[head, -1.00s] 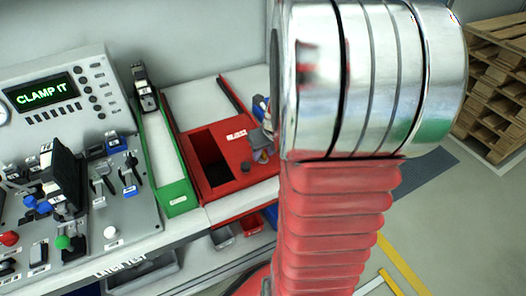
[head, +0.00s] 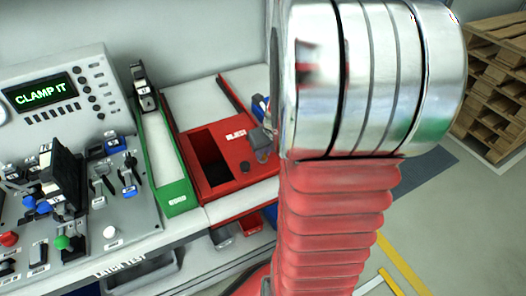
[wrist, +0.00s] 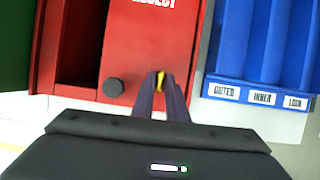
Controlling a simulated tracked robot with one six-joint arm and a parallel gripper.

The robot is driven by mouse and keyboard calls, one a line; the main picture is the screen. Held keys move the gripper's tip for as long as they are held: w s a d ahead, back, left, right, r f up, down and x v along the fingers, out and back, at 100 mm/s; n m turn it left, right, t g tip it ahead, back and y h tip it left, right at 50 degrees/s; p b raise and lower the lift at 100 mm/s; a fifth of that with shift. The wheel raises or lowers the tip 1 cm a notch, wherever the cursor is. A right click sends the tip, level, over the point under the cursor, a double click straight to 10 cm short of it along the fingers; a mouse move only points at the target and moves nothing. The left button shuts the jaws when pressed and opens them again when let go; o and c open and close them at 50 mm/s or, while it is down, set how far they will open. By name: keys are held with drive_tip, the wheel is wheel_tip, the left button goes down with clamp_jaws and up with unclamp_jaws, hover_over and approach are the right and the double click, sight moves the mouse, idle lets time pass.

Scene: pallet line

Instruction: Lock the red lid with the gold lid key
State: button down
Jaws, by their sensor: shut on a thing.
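The red lid (head: 232,153) marked REJECT covers the right part of the red bin in the head view, beside a dark opening. In the wrist view the lid (wrist: 147,45) has a round black knob near its front edge. My gripper (wrist: 159,77) is shut on the gold lid key (wrist: 159,83), of which only a small yellow part shows between the fingertips. The fingertips are over the lid's front right part, right of the knob. I cannot tell whether the key touches or sits in the lid. In the head view my arm hides part of the gripper (head: 262,148).
A blue rack (wrist: 262,45) labelled OUTER, INNER and LOCK stands close to the right of the lid. A green-edged lane (head: 178,197) and a control panel (head: 110,190) with levers lie left of the bin.

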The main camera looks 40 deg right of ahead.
drive_tip(key=shift+n+y, duration=0.3)
drive_tip(key=shift+n, duration=0.3)
drive_tip(key=n+y, duration=0.1)
drive_tip(key=n, duration=0.2)
drive_tip(key=shift+d, duration=0.15)
drive_tip(key=n+y, duration=0.1)
drive_tip(key=n, duration=0.3)
drive_tip(key=shift+d+n+y, duration=0.1)
drive_tip(key=shift+n+y, duration=0.3)
drive_tip(key=n, duration=0.2)
drive_tip(key=n+g+y, duration=0.1)
drive_tip(key=n, duration=0.1)
drive_tip(key=shift+w+d, duration=0.15)
drive_tip(key=shift+w, duration=0.05)
drive_tip(key=n+g+y, duration=0.1)
drive_tip(key=n+g, duration=0.1)
drive_tip(key=n, duration=0.2)
drive_tip(key=shift+d+n, duration=0.1)
drive_tip(key=shift+n, duration=0.2)
drive_tip(key=shift+w, duration=0.1)
drive_tip(key=c, duration=1.8)
unclamp_jaws()
drive_tip(key=shift+o, duration=0.2)
drive_tip(key=shift+r, duration=0.1)
drive_tip(key=v, duration=1.3)
drive_tip(key=shift+d+r, duration=0.15)
drive_tip(key=shift+r, duration=0.05)
